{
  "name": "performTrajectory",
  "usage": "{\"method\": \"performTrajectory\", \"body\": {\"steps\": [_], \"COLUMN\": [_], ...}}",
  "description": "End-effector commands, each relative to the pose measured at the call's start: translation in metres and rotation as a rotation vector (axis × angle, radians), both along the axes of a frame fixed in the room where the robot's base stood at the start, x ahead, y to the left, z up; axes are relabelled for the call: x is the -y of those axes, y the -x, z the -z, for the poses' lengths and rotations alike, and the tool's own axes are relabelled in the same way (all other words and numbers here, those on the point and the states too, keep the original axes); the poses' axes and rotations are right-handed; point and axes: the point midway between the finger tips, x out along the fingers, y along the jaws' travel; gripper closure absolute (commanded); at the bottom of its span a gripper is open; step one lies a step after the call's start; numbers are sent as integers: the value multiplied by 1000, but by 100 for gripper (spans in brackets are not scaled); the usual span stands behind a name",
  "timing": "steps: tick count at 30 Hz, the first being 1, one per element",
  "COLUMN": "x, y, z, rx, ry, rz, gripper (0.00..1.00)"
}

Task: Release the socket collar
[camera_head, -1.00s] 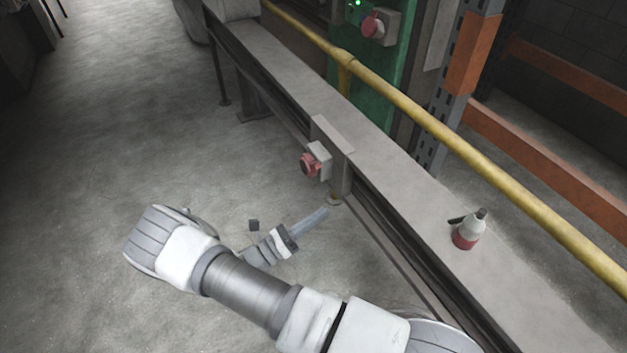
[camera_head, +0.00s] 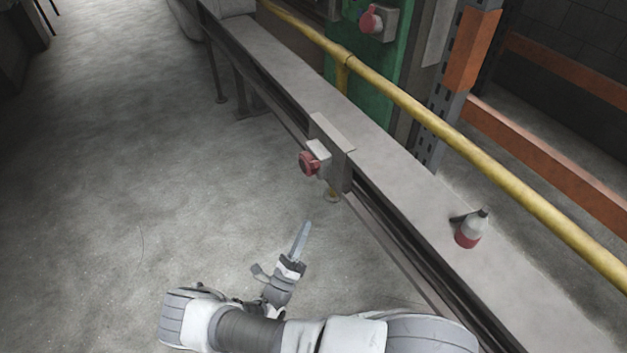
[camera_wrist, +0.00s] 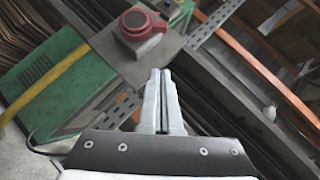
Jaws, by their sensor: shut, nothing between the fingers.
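A red round socket with a collar (camera_head: 308,163) sits on a small light-grey box (camera_head: 319,152) on the side of the conveyor rail. In the wrist view the red socket (camera_wrist: 136,20) is near the top, just left of centre, beyond my fingertips. My gripper (camera_head: 306,226) is below the socket in the head view, its fingers pointing up toward it with a clear gap between. In the wrist view my gripper's fingers (camera_wrist: 161,74) are together and hold nothing. Nothing touches the socket.
A second red fitting (camera_head: 371,19) is on the green post (camera_head: 372,88) behind. A yellow rail (camera_head: 440,130) runs along the grey conveyor (camera_head: 285,75). A bottle with a red lower part (camera_head: 467,234) stands on the conveyor. The floor to the left is clear.

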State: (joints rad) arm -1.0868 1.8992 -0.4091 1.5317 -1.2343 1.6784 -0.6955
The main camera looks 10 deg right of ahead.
Motion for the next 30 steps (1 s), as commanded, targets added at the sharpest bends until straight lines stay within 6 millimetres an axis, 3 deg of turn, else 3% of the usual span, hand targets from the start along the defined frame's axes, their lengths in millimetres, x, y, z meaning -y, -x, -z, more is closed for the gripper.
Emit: {"method": "performTrajectory", "body": {"steps": [8, 22, 30], "x": [5, 54, 47], "y": [-5, -65, -86], "z": [-5, -54, -79], "rx": [2, 3, 0], "ry": [-2, -1, -3], "rz": [2, 4, 1], "gripper": [100, 100, 100]}}
